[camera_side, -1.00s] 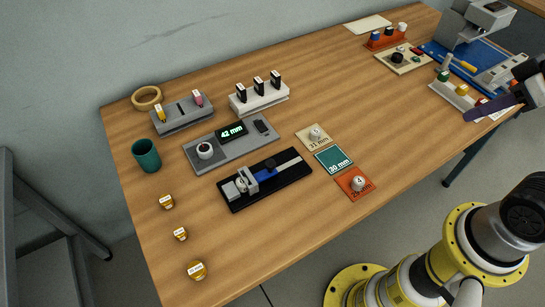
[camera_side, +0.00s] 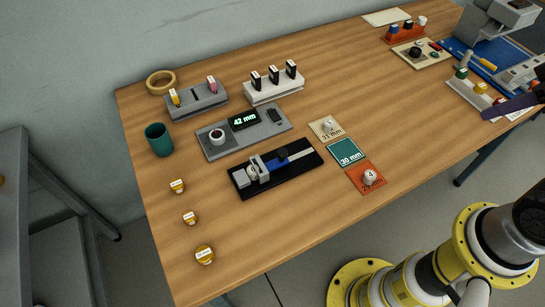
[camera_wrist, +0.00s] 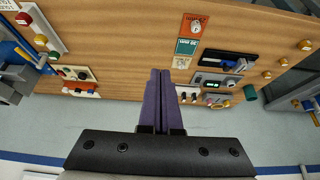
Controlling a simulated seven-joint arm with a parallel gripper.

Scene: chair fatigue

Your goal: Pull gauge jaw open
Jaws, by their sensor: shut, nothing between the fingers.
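The gauge is a black base (camera_side: 307,161) with a blue slide (camera_side: 274,164), a grey jaw (camera_side: 262,168) and a dark knob (camera_side: 283,153). A small round piece (camera_side: 253,171) sits at the jaw on its left end; I cannot tell whether it touches. A display (camera_side: 244,119) behind the gauge reads 42 mm. The gauge also shows in the wrist view (camera_wrist: 228,62), right of my fingers. My gripper (camera_wrist: 160,72) has its purple fingers shut together and empty. In the side view my gripper (camera_side: 514,106) is at the far right edge, far from the gauge.
Orange, teal (camera_side: 347,153) and tan mats lie right of the gauge, with weights on the orange and tan ones. A green cup (camera_side: 159,139), yellow-topped pieces (camera_side: 190,217) and a grey rack (camera_side: 197,101) stand left. A blue-based machine (camera_side: 489,62) fills the back right. The front right table is clear.

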